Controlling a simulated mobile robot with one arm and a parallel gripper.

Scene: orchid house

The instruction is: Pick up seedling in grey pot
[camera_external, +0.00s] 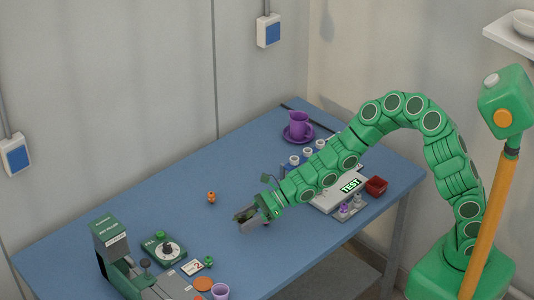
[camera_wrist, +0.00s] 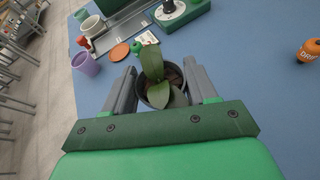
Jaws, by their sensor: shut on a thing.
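The seedling (camera_wrist: 152,63) has broad green leaves and grows from dark soil in a dark grey pot (camera_wrist: 143,92). In the wrist view the pot sits between the two grey fingers of my gripper (camera_wrist: 160,72), which are shut on it from either side. In the external view my gripper (camera_external: 246,215) is low over the middle of the blue table. There the pot is mostly hidden by the fingers, and I cannot tell whether it touches the table.
A small orange bottle (camera_external: 211,198) stands left of my gripper on the blue table (camera_external: 190,225). A green dial device (camera_external: 164,249), an orange disc (camera_external: 204,284) and a purple cup (camera_external: 220,291) are at the near left. A purple jug (camera_external: 299,124) stands at the back.

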